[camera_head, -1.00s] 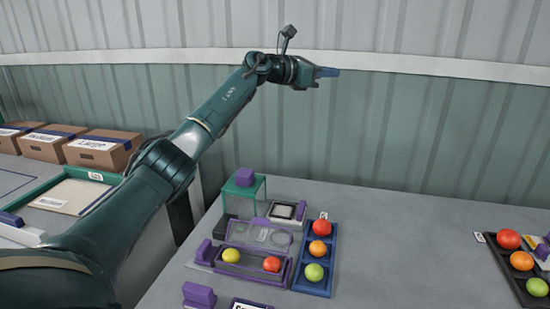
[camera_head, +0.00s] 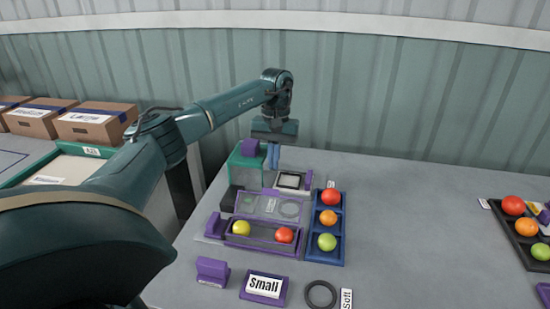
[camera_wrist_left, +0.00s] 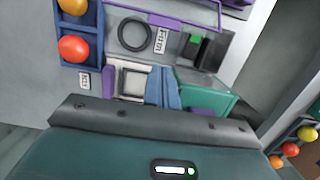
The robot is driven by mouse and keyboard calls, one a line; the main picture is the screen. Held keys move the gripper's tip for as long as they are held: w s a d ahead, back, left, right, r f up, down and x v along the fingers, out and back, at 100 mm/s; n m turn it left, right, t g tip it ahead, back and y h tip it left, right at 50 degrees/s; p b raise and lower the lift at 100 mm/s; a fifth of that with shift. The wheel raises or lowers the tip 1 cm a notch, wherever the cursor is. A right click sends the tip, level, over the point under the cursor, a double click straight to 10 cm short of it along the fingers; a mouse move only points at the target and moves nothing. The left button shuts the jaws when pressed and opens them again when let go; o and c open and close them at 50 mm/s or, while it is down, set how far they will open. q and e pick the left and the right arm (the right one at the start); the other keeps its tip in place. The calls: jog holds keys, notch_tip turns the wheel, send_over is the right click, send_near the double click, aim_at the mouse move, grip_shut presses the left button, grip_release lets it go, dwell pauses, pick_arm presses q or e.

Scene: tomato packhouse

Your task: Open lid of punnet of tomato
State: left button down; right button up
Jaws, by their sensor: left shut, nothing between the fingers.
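The punnet (camera_head: 231,236) is a shallow purple-edged tray holding a yellow and a red tomato. Its clear, purple-edged lid (camera_head: 262,207) extends back from the tray's far side, open. A ring and a label show through or beside the lid. My left gripper (camera_head: 272,166) points down beyond the lid, near the green stand and a small square device, apart from the lid. Its blue fingers are shut and empty; they also show in the left wrist view (camera_wrist_left: 162,92). My right gripper is not in view.
A blue tray (camera_head: 341,222) with red, orange and green tomatoes stands right of the punnet. The green stand (camera_head: 237,176) and square device (camera_head: 291,181) are behind. A "Small" sign (camera_head: 264,286) and black ring (camera_head: 320,294) are in front. The table's middle right is clear.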

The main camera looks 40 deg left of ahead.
aim_at(269, 204)
pick_arm(q)
jog(key=f, duration=0.5)
jog(key=s+f, duration=0.1)
jog(key=f, duration=0.1)
jog(key=shift+d+f, duration=0.25)
jog(key=shift+d, duration=0.05)
jog(key=s+r+p, duration=0.1)
jog(key=d+r, duration=0.1)
jog(key=r, duration=0.1)
jog(key=shift+s+p, duration=0.4)
jog(key=shift+s+d+r, duration=0.15)
jog(key=shift+s, duration=0.1)
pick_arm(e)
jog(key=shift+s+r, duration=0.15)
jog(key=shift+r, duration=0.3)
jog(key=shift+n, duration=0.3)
